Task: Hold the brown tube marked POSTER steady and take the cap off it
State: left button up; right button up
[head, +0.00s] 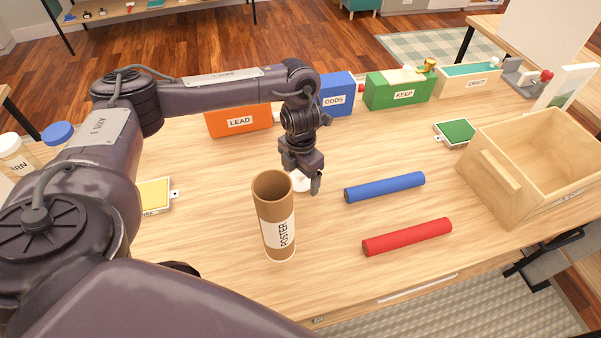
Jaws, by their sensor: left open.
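The brown tube marked POSTER (276,218) stands upright near the front middle of the table. Its top end is open and hollow, with no cap on it. A small white round thing (300,184), possibly the cap, shows just behind the tube, under my left gripper; it is partly hidden by the tube and the fingers. My left gripper (304,184) points down behind and right of the tube's top, with its fingers open. I cannot tell if it touches the white thing. My right gripper is not in view.
A blue roll (385,187) and a red roll (407,237) lie right of the tube. A wooden crate (497,180) stands at the right. Boxes marked LEAD (239,123), ODDS (338,96), KEEP (399,91) and CRAFT (470,82) line the back. A yellow pad (154,196) lies left.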

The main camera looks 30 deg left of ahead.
aim_at(300, 174)
pick_arm(q)
notch_tip(300, 174, up, 12)
jog(key=p, duration=0.4)
jog(key=shift+r, duration=0.15)
